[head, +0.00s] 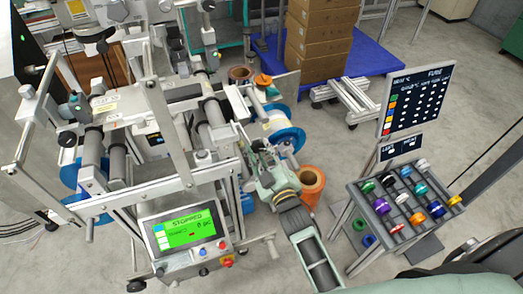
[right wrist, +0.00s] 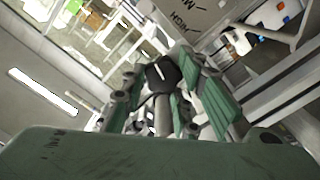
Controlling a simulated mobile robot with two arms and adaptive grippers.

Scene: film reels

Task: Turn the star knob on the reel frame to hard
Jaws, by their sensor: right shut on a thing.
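My right gripper (head: 262,152) reaches in among the rollers at the right side of the metal reel frame (head: 125,205). In the right wrist view the black star knob (right wrist: 163,74), with a white pointer line, sits between the green-padded fingers of the right gripper (right wrist: 165,95), which are shut on it. A plate with upside-down lettering (right wrist: 188,12) lies just beyond the knob; the wording is only partly readable. In the head view the knob is hidden by my gripper. My left gripper is not in view.
A green screen (head: 186,232) reading STOPPED stands at the frame's front. Blue-flanged reels (head: 290,138) and an orange roll (head: 312,182) are close to my right arm. A rack of coloured spools (head: 400,205) stands at the right, and cartons (head: 320,30) behind.

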